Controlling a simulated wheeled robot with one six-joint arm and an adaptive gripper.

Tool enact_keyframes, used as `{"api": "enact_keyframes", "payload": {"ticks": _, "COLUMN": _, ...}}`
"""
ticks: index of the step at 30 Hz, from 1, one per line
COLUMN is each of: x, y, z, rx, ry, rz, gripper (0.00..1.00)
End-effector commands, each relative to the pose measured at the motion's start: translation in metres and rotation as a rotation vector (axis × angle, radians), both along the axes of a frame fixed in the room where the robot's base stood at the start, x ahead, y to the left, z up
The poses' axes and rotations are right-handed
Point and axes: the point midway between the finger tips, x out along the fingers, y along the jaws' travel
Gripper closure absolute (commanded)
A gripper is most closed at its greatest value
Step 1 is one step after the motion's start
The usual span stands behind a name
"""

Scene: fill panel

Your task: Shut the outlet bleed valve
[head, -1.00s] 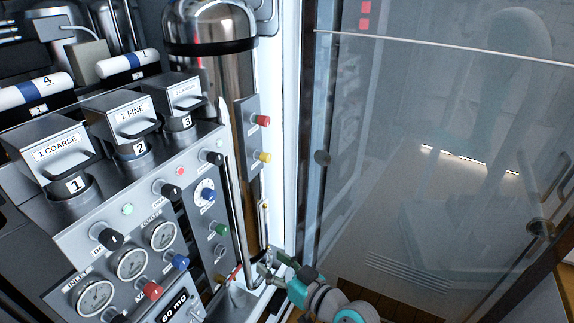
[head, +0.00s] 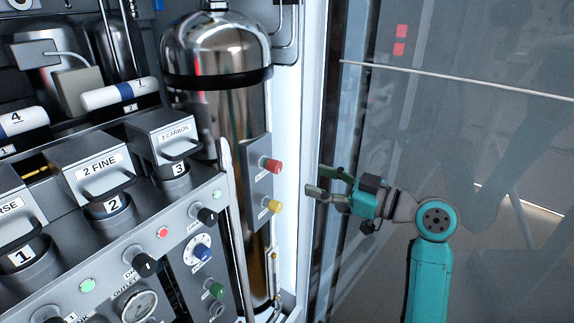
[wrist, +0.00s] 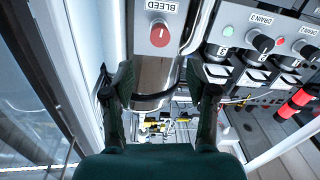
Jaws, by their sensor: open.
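A red knob (head: 272,165) sits on a narrow grey side plate beside the steel tank, with a yellow knob (head: 272,206) below it. In the wrist view a red knob (wrist: 160,35) shows at the top on a grey plate, with a label reading BLEED; any further wording is not visible. My gripper (head: 318,181) is open and empty, to the right of the side plate and apart from both knobs. In the wrist view my two dark fingers (wrist: 157,85) are spread wide, and the red knob lies beyond their tips, between them and slightly above.
A glass door (head: 470,130) stands behind my arm on the right. A white frame post (head: 300,110) is close to my fingers. The steel tank (head: 215,110) and a panel of filter housings (head: 100,180), knobs and gauges fill the left. Thin pipes run below the side plate.

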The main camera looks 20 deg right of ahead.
Motion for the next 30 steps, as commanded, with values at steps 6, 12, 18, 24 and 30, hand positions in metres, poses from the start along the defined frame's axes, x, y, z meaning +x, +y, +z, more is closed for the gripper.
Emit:
{"api": "enact_keyframes", "payload": {"ticks": 6, "x": 0.024, "y": 0.021, "z": 0.0, "rx": 0.002, "ry": 0.001, "rz": 0.003, "gripper": 0.43}}
{"api": "enact_keyframes", "payload": {"ticks": 12, "x": 0.052, "y": 0.043, "z": 0.0, "rx": 0.002, "ry": 0.001, "rz": 0.001, "gripper": 0.43}}
{"api": "enact_keyframes", "payload": {"ticks": 18, "x": 0.072, "y": 0.058, "z": 0.0, "rx": 0.002, "ry": 0.0, "rz": -0.001, "gripper": 0.43}}
{"api": "enact_keyframes", "payload": {"ticks": 24, "x": 0.08, "y": 0.065, "z": -0.001, "rx": 0.002, "ry": 0.002, "rz": -0.001, "gripper": 0.43}}
{"api": "enact_keyframes", "payload": {"ticks": 30, "x": 0.081, "y": 0.065, "z": -0.001, "rx": 0.003, "ry": 0.002, "rz": -0.002, "gripper": 0.43}}
